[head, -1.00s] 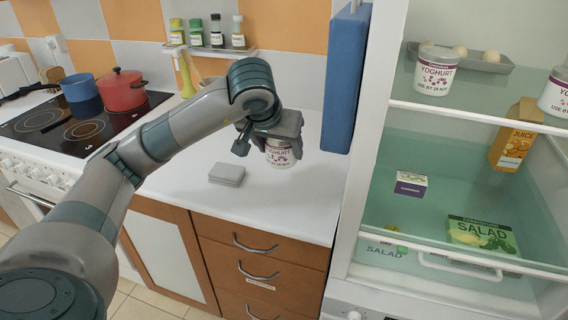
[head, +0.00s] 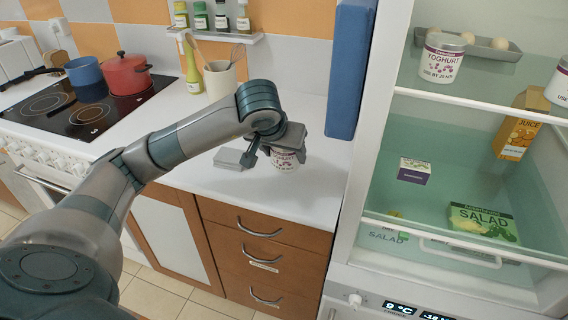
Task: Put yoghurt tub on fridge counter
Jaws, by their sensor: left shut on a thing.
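My left gripper (head: 283,146) is shut on a white yoghurt tub (head: 285,159) with purple print. The tub is upright, at or very near the white counter (head: 215,178) beside the fridge; I cannot tell whether its base touches. The gripper holds it from above and hides its top. Another yoghurt tub (head: 442,58) stands on the upper fridge shelf, and part of a further one (head: 559,84) shows at the right edge. My right gripper is not in view.
The open fridge (head: 365,190) stands right of the counter, holding juice (head: 523,125), salad (head: 483,222) and eggs. A blue upright panel (head: 348,70) rises at the counter's right. A utensil pot (head: 220,80) stands behind my arm. The stove (head: 75,112) with pots is left.

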